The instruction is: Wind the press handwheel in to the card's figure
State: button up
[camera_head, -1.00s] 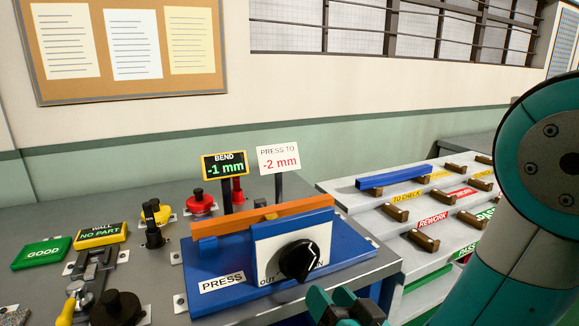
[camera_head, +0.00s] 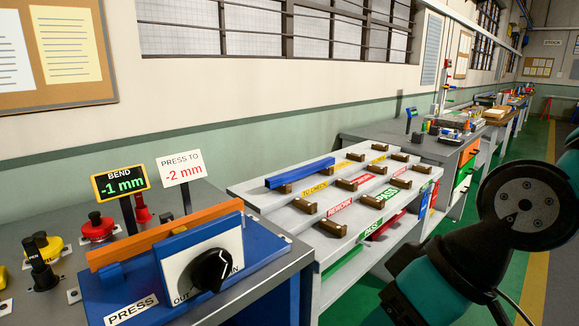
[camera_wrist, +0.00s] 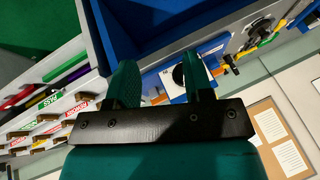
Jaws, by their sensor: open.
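The blue press (camera_head: 265,250) stands at the near end of the grey bench, with an orange profile (camera_head: 165,235) lying along its top. Its black handwheel (camera_head: 210,270) sits on a white plate marked OUT at the left; the other label is partly hidden. The BEND display (camera_head: 120,183) reads -1 mm. The card (camera_head: 181,168) beside it reads PRESS TO -2 mm. In the wrist view my gripper (camera_wrist: 160,65) is open and empty.
A stepped rack (camera_head: 255,190) right of the press holds a blue profile (camera_head: 300,172) and several brown cradles. Red (camera_head: 97,228) and yellow (camera_head: 45,247) button-like units stand left on the bench. A clear green floor (camera_head: 510,150) lies at the right.

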jog(key=shift+g+h, duration=0.6)
jog(key=shift+h, duration=0.1)
jog(key=s+d, duration=0.1)
jog(key=d, duration=0.1)
jog(key=s+d+r, duration=0.1)
jog(key=s+d, duration=0.1)
jog(key=shift+s, duration=0.3)
jog(key=shift+c, duration=0.6)
